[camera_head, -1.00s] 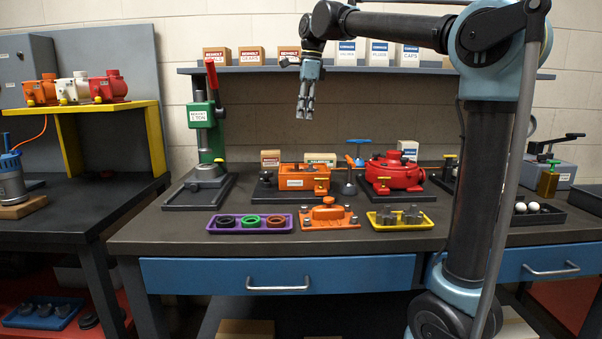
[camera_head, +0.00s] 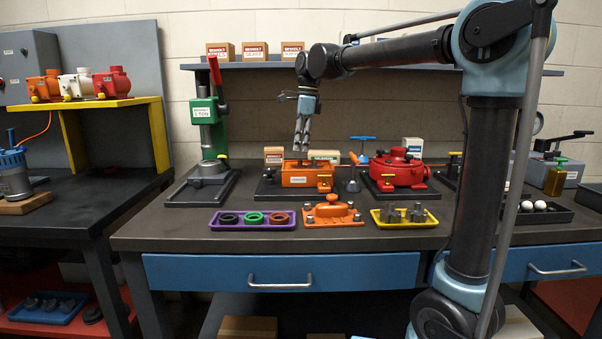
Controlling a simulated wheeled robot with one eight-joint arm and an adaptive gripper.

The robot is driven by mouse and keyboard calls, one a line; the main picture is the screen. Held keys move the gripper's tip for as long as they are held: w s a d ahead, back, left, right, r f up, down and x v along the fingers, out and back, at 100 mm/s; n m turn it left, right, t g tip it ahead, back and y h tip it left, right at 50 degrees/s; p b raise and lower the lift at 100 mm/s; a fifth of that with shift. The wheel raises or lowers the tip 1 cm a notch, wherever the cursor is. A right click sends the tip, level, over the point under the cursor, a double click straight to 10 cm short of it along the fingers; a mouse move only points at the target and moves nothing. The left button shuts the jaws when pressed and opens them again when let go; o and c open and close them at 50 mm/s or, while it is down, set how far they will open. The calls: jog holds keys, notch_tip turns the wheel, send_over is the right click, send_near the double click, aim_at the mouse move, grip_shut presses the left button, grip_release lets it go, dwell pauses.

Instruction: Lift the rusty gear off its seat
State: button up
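No rusty gear can be made out for certain. The orange motor housing (camera_head: 299,180) sits on a dark base on the bench, with its lid off to the front: an orange cover (camera_head: 331,212) with a knob lies on the bench. Any gear inside the housing is too small or hidden to tell. My gripper (camera_head: 301,149) points down just above the housing, its fingertips near the top. The fingers look narrow from here, and whether they are open or shut does not show. No held object is visible.
A purple tray (camera_head: 212,226) with dark, green and brownish rings and a yellow tray (camera_head: 433,222) with metal parts lie in front. A red motor (camera_head: 398,170) stands to the right, a green press (camera_head: 208,125) to the left. A shelf (camera_head: 370,66) with boxes runs above.

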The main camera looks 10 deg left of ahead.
aim_at(300, 167)
jog(key=shift+w+a+f, duration=0.1)
jog(key=shift+a+f, duration=0.05)
jog(key=shift+f, duration=2.5)
grip_shut()
